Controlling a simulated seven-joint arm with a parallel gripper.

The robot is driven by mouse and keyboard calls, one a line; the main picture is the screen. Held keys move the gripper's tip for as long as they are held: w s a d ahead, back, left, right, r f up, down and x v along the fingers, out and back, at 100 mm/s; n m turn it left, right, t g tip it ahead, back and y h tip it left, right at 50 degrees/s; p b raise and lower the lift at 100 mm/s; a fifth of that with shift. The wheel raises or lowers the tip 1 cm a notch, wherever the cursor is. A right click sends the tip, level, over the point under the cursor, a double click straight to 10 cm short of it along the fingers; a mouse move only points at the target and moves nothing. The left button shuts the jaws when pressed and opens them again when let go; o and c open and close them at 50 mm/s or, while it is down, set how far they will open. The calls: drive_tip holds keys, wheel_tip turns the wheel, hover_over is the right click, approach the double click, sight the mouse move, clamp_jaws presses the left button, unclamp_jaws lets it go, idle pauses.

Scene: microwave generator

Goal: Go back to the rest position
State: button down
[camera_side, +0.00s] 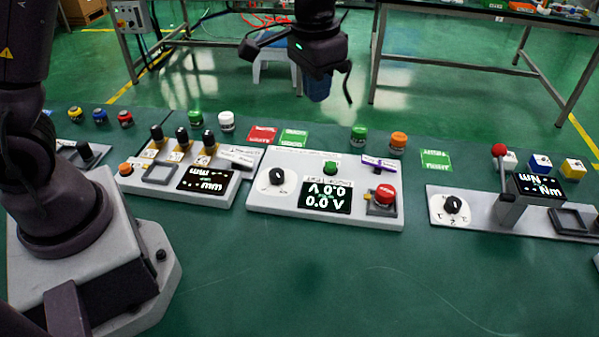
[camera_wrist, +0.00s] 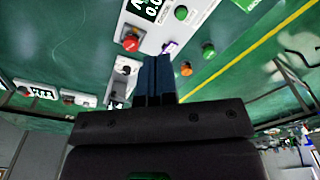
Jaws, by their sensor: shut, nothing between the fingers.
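My gripper (camera_side: 318,86) hangs above and behind the middle panel in the side view, clear of the panels and the bench. Its blue fingers are together and hold nothing; they also show in the wrist view (camera_wrist: 155,75). The middle panel (camera_side: 262,193) has a black knob (camera_side: 277,176), a display (camera_side: 324,196) reading 0.0 V, a green button (camera_side: 330,168), a red button (camera_side: 385,193) and a small purple-marked switch (camera_side: 379,163). In the wrist view the red button (camera_wrist: 131,42) and green button (camera_wrist: 181,12) lie beyond the fingers.
A left panel (camera_side: 215,196) has several black levers. A right panel (camera_side: 480,219) has a knob and a red-topped lever (camera_side: 499,150). Loose green (camera_side: 359,134) and orange (camera_side: 398,141) buttons stand behind the middle panel. The front of the green bench (camera_side: 330,280) is clear.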

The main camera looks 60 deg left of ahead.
drive_tip(key=s+a+r+t, duration=0.1)
drive_tip(key=s+r, duration=0.2)
drive_tip(key=s, duration=0.4)
drive_tip(key=s+a+r+n+t, duration=0.1)
drive_tip(key=s+r+t, duration=0.1)
drive_tip(key=s+r, duration=0.2)
drive_tip(key=s+a+r+t, duration=0.1)
drive_tip(key=s+r, duration=0.2)
drive_tip(key=s, duration=0.7)
drive_tip(key=shift+s+a+r+t, duration=0.25)
drive_tip(key=shift+a+t, duration=0.1)
drive_tip(key=shift+t, duration=0.05)
